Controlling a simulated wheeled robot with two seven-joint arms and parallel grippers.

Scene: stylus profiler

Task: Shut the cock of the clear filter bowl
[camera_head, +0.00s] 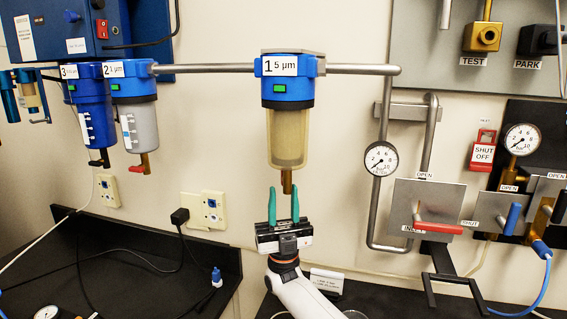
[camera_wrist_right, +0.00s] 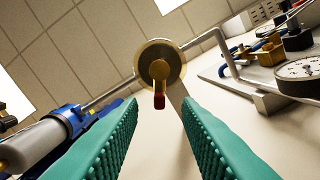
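Filter 1 hangs on the grey pipe with a blue head and a see-through, yellowish bowl (camera_head: 287,138). Its brass cock (camera_head: 287,182) points down from the bowl's bottom. The right wrist view looks up at this bowl (camera_wrist_right: 173,58), with a red cock handle (camera_wrist_right: 159,101) beneath it. My right gripper (camera_head: 283,205) is open, its teal fingers upright just below the cock. In the right wrist view, the handle shows between and beyond the fingertips (camera_wrist_right: 160,106), with nothing gripped. My left gripper is not in view.
Filter 2 (camera_head: 139,125), with a grey bowl and red cock handle, and blue filter 3 (camera_head: 92,122) hang to the left. A gauge (camera_head: 381,159) and a red-handled valve panel (camera_head: 430,212) stand right. Black bench tops lie below.

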